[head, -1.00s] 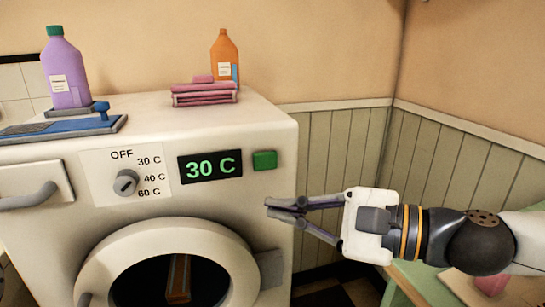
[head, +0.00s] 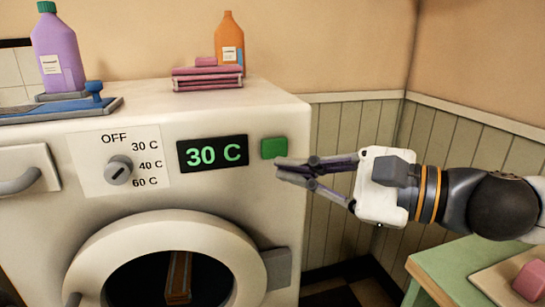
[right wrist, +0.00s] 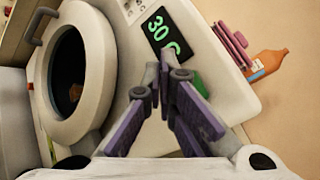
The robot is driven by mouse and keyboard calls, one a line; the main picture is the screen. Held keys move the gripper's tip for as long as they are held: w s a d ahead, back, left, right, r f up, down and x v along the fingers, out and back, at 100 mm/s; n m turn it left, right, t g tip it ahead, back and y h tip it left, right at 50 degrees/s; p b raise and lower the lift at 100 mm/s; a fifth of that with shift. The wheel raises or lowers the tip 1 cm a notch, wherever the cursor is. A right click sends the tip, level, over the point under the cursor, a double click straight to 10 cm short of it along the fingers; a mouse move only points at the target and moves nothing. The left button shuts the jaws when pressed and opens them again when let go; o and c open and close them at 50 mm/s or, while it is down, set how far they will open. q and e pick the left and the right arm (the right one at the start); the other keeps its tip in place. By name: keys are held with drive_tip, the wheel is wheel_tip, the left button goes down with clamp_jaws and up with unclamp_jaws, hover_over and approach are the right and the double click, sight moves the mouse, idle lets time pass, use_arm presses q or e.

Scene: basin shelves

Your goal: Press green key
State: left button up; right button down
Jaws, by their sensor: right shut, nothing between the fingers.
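The green key (head: 273,147) is a small square button on the front of the white washing machine (head: 225,115), just right of the display (head: 212,152) reading "30 C". My right gripper (head: 279,168) is shut and empty. Its fingertips point left at the machine front, just below the key in the head view. I cannot tell whether they touch the panel. My left gripper is not in view.
A dial (head: 118,170) sits left of the display, and a round door (head: 165,225) is below. A purple bottle (head: 58,50), an orange bottle (head: 229,45) and folded pink cloths (head: 207,77) stand on top. A green table (head: 450,262) is at lower right.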

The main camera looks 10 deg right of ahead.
sight(282, 151)
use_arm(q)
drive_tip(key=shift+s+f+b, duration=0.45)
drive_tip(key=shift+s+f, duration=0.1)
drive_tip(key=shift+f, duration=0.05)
use_arm(e)
drive_tip(key=shift+w+a+r, duration=0.1)
drive_tip(key=shift+w, duration=1.1)
drive_tip(key=shift+w+r, duration=0.1)
drive_tip(key=shift+w, duration=1.05)
drive_tip(key=shift+w, duration=0.1)
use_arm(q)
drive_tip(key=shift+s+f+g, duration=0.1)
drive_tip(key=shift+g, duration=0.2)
use_arm(e)
drive_tip(key=shift+w, duration=0.3)
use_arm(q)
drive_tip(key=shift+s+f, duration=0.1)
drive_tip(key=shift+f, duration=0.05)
use_arm(e)
drive_tip(key=shift+w, duration=0.5)
drive_tip(key=shift+s, duration=0.1)
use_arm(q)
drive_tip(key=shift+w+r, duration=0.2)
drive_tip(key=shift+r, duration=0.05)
use_arm(e)
drive_tip(key=shift+s, duration=0.8)
